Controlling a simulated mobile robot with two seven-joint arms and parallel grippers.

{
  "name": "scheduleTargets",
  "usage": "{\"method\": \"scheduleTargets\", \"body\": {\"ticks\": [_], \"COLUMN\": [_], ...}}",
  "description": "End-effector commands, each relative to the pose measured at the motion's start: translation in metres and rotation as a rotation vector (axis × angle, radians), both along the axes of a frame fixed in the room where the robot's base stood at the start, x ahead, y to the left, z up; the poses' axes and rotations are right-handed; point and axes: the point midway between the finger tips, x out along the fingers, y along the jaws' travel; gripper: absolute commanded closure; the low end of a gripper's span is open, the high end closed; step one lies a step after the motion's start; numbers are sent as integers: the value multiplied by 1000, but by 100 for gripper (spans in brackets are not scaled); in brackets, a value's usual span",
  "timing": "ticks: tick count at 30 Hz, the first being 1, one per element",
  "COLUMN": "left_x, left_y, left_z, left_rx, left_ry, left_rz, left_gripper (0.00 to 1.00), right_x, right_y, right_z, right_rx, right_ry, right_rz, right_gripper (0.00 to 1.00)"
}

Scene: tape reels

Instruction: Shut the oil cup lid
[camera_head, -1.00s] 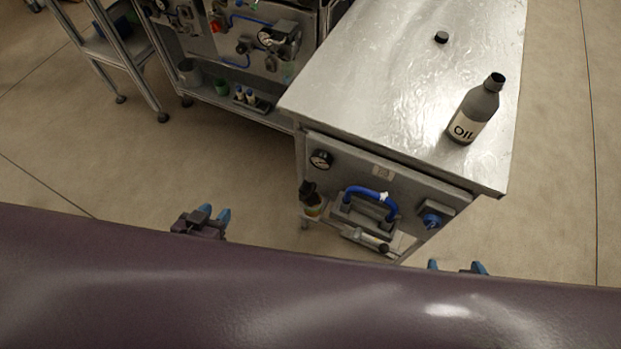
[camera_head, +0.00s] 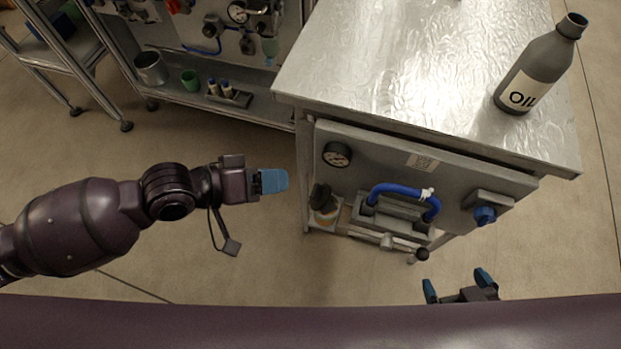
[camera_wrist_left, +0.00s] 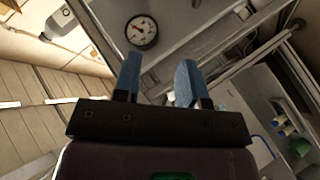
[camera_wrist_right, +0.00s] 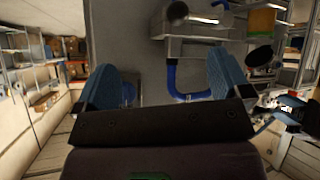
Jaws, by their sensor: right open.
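The oil cup (camera_head: 326,215) sits low at the left end of the cabinet front, a pale amber body. Its dark lid (camera_head: 320,194) is above it and looks tilted up. In the right wrist view, the orange cup body (camera_wrist_right: 262,21) and dark round lid (camera_wrist_right: 258,56) appear apart. My left gripper (camera_head: 284,181) is left of the cup, apart from it; its two blue fingers (camera_wrist_left: 158,80) are open and empty. My right gripper (camera_head: 458,282) is open and empty in front of the cabinet's lower right, away from the cup.
A grey oil bottle (camera_head: 541,68) stands on the metal tabletop (camera_head: 400,60). The cabinet front carries a gauge (camera_head: 337,154), a blue hose (camera_head: 405,190) and a blue knob (camera_head: 485,215). A shelf with cups (camera_head: 190,80) is at back left.

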Motion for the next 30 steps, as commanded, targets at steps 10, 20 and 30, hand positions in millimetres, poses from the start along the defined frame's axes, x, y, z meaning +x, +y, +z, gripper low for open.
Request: {"method": "scheduleTargets", "body": {"ticks": [10, 20, 30], "left_x": [12, 16, 22], "left_y": [13, 10, -33], "left_z": [-37, -42, -73], "left_rx": [48, 58, 57], "left_ry": [286, 339, 341], "left_rz": [-46, -39, -40], "left_gripper": [62, 62, 62], "right_x": [-3, 3, 0], "right_y": [6, 7, 9], "right_z": [-27, -26, -31], "right_rx": [-10, -15, -27], "right_ry": [41, 30, 37], "right_rz": [29, 42, 54], "right_gripper": [4, 4, 4]}}
